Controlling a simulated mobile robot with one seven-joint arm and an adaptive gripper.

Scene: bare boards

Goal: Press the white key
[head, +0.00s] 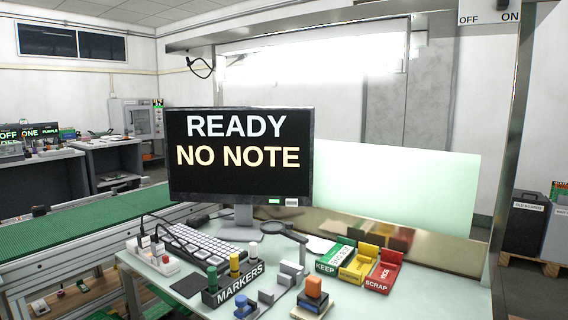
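A keyboard (203,247) with pale, whitish keys lies on the light table in front of the monitor. Its keys are too small to tell one from another. A white strip-shaped unit (158,260) with small raised parts and a dark cable stands left of the keyboard; I cannot tell whether it bears keys. Which part is the white key is not clear from this view. The monitor (240,155) reads "READY" in white and "NO NOTE" in pale yellow. My gripper is not in view.
A dark "MARKERS" holder (236,285) with green, yellow and white-topped markers stands before the keyboard. An orange block (313,289), a magnifier (277,228) and green, yellow and red trays (382,277) are to its right. A green conveyor (75,223) runs at left.

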